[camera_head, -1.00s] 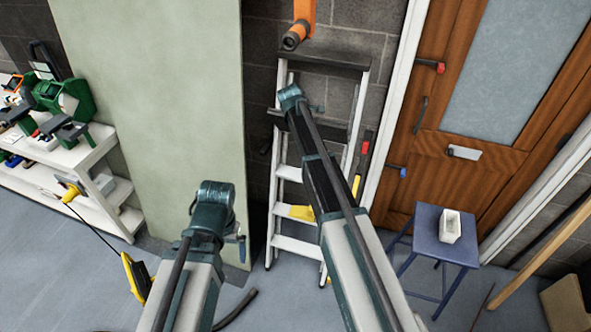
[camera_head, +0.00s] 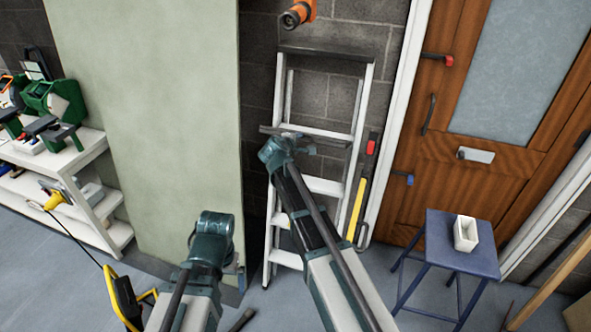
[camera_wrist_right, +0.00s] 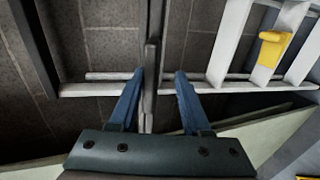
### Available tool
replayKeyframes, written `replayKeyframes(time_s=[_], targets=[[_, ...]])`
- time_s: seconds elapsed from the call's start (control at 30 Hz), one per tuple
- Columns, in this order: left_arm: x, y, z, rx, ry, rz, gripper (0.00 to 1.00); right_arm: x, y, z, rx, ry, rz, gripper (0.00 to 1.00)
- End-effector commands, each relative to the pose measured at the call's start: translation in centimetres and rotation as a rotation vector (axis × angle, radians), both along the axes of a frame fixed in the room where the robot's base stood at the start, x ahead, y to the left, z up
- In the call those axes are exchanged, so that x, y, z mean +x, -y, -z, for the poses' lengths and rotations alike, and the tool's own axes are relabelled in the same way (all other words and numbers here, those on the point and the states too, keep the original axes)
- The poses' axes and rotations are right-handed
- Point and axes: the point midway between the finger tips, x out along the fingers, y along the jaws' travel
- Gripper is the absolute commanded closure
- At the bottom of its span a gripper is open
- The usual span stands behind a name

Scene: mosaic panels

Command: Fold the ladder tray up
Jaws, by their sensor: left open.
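The stepladder (camera_head: 282,100) leans upright against the block wall, with pale rails and treads.
A pale green panel (camera_head: 150,130) stands left of the ladder. A spirit level (camera_head: 357,205) leans at its right. An orange tool (camera_head: 298,14) hangs above. A blue stool (camera_head: 460,245) with a white box stands before the wooden door (camera_head: 440,190).

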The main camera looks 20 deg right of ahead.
Motion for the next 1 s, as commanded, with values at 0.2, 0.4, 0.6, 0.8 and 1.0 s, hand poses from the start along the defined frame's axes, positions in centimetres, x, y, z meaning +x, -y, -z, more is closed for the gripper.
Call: replayKeyframes(time_s=[0.2, 0.4, 0.6, 0.8, 1.0], targets=[[0.0, 0.0, 4.3, 0.000, 0.000, 0.000, 0.00, -0.8, -0.5, 2.7, -0.047, 0.067, -0.003, 0.53], [0.0, 0.0, 7.3, 0.000, 0.000, 0.000, 0.00, -1.1, -0.7, 4.3, -0.084, 0.124, 0.000, 0.53], [0.0, 0.0, 9.4, 0.000, 0.000, 0.000, 0.00, -1.2, -0.8, 5.2, -0.114, 0.168, -0.001, 0.53], [0.0, 0.0, 10.3, 0.000, 0.000, 0.000, 0.00, -1.3, -0.9, 5.5, -0.129, 0.191, -0.001, 0.53], [0.0, 0.0, 10.4, 0.000, 0.000, 0.000, 0.00, -1.3, -0.9, 5.5, -0.133, 0.198, -0.001, 0.53]])
